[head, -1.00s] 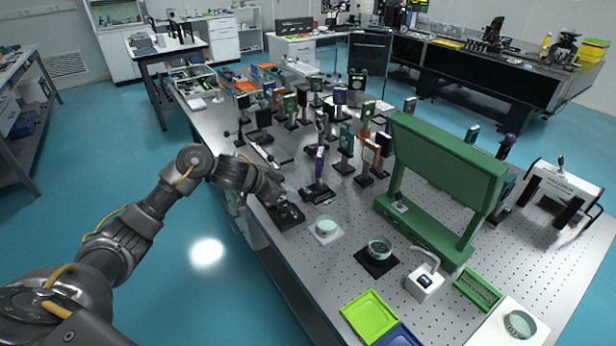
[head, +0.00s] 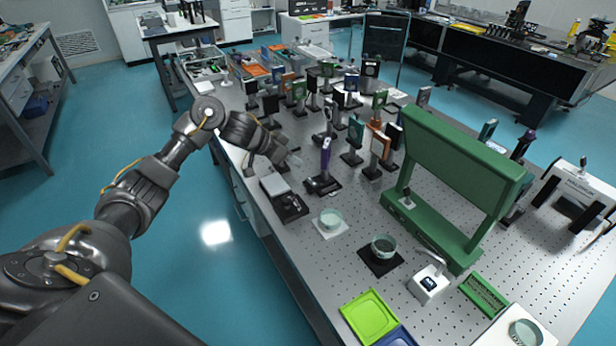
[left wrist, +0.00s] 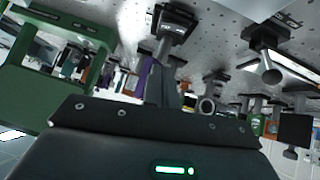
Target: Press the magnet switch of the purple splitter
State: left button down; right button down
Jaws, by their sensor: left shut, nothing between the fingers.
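The purple splitter (head: 326,153) stands upright on a dark base (head: 322,185) near the table's front-left edge in the head view. It also shows upside down in the left wrist view, where a purple part (left wrist: 143,76) is half hidden by my gripper. A dark base (left wrist: 175,22) with a small pale label is above it there. The switch is too small to make out. My left gripper (head: 291,160) is shut and empty, held above the table just left of the purple splitter. I see a gap between them in the head view. My right gripper is out of view.
A black device with a grey top (head: 283,192) lies just left of the splitter. Several optics on posts crowd behind it, including an orange-framed one (head: 379,144).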

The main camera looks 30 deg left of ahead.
aim_at(312, 182)
pick_arm(q)
jog(key=x, duration=0.5)
jog(key=shift+w+d+f, duration=0.15)
jog(key=shift+d+f, duration=0.05)
jog(key=shift+d, duration=0.05)
notch_tip(312, 182, down, 3)
jog(key=shift+d+f+p, duration=0.1)
jog(key=shift+d+p, duration=0.05)
jog(key=shift+p, duration=0.4)
jog(key=shift+f, duration=0.4)
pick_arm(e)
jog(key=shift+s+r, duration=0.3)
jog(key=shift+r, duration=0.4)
